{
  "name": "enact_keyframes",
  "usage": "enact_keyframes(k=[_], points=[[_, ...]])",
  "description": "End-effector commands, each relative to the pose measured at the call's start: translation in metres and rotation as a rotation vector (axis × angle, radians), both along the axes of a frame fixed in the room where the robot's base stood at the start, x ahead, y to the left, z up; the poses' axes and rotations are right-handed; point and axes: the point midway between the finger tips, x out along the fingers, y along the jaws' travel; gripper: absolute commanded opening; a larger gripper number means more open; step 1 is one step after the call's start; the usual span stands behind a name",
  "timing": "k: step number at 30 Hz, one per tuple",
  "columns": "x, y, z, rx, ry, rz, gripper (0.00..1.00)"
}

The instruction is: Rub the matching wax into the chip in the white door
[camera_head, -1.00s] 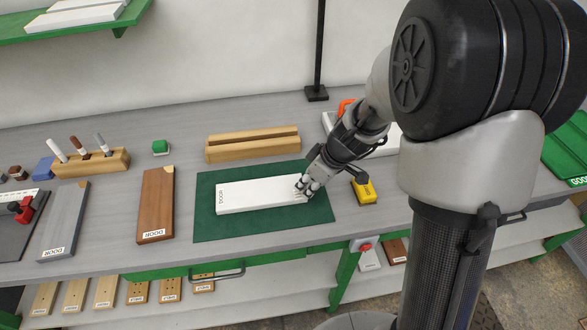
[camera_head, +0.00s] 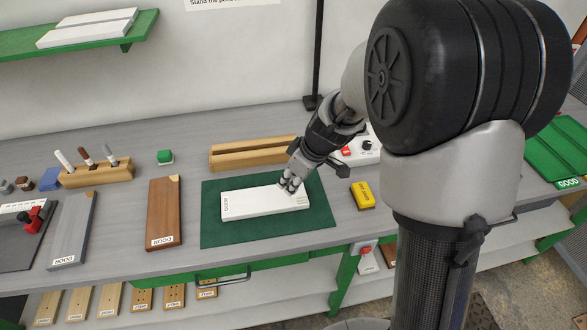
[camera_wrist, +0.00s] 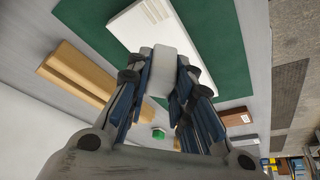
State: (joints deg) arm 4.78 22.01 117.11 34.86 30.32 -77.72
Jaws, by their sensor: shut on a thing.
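The white door (camera_head: 255,203) lies flat on a green mat (camera_head: 222,236), its label at the left end. My gripper (camera_head: 291,184) is over the back edge of the door near its right end. In the wrist view, my gripper (camera_wrist: 163,82) is shut on a white block (camera_wrist: 164,62), which looks like the white wax. The white door (camera_wrist: 180,40) also shows there, with brownish marks (camera_wrist: 155,10) on its face, beyond the block. The block overlaps the door's edge in this view; whether it touches the door I cannot tell.
A wooden rack (camera_head: 250,153) stands behind the mat. A yellow block (camera_head: 362,195) is right of it. A brown door (camera_head: 164,215) and a grey door (camera_head: 72,232) lie to the left. A wooden holder (camera_head: 100,177) with several pens and a green block (camera_head: 165,156) stand farther back.

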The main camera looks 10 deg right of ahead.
Motion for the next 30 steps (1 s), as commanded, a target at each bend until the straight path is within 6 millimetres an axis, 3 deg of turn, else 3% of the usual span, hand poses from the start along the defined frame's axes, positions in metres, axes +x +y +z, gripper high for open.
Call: enact_keyframes(k=[9, 30], points=[[0.005, 0.005, 0.028, 0.0, 0.0, -0.003, 0.0], [-0.002, 0.001, 0.028, 0.0, 0.0, -0.056, 0.0]])
